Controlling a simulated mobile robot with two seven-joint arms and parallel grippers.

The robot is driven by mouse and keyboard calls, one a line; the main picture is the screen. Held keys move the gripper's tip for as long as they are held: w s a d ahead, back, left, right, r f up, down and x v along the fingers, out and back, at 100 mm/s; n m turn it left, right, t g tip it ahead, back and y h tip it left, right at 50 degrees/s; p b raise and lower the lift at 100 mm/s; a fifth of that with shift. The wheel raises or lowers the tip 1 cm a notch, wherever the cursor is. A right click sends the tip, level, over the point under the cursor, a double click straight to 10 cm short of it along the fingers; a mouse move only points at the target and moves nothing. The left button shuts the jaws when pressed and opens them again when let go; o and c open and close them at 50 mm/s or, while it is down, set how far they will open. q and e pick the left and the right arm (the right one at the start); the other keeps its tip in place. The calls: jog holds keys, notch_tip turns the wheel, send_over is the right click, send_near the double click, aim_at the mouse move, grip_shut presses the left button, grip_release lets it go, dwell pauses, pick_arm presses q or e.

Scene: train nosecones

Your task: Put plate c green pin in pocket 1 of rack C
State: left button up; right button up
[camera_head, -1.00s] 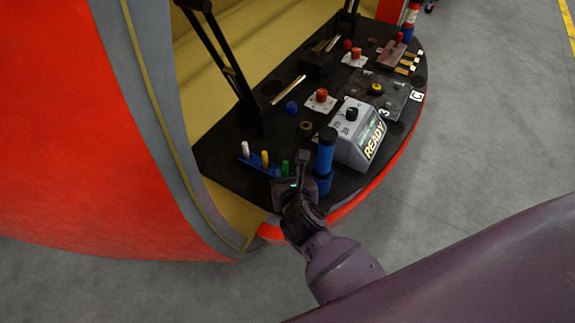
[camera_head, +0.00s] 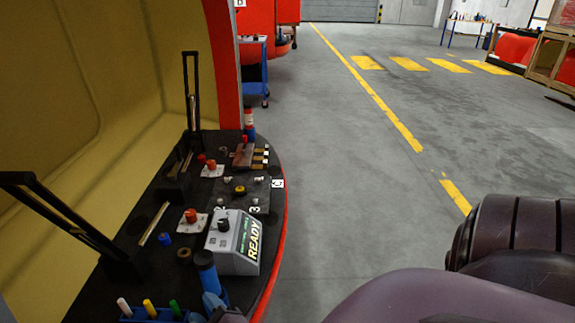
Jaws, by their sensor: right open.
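The green pin (camera_head: 174,307) stands at the right end of a blue rack (camera_head: 138,317) at the bottom left of the head view. A white pin (camera_head: 124,306) and a yellow pin (camera_head: 149,308) stand beside it in the same rack. No letter on this rack is readable, and its lower part is cut off by the picture edge. My right gripper (camera_head: 226,314) is at the bottom edge, right of the green pin and by the foot of the blue cylinder. It is open, mostly cut off. My left gripper is not in view.
A grey box marked READY (camera_head: 233,241) stands behind the blue cylinder (camera_head: 207,272). A C sign (camera_head: 278,184) marks the red-edged black deck's right side. Black uprights rise at left. Open grey floor (camera_head: 345,200) lies to the right.

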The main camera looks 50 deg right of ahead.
jog(key=s+d+f+n+g+y, duration=0.1)
jog(key=s+d+f+n+g, duration=0.2)
jog(key=n, duration=1.3)
jog(key=s+d+f+n+g+y, duration=0.2)
jog(key=s+d+f+n, duration=0.2)
jog(key=s+f+n, duration=0.3)
jog(key=s+n, duration=0.5)
jog(key=n, duration=0.4)
jog(key=shift+s+d+f+g+y, duration=0.25)
jog(key=shift+f+g+y, duration=0.05)
jog(key=shift+g, duration=0.1)
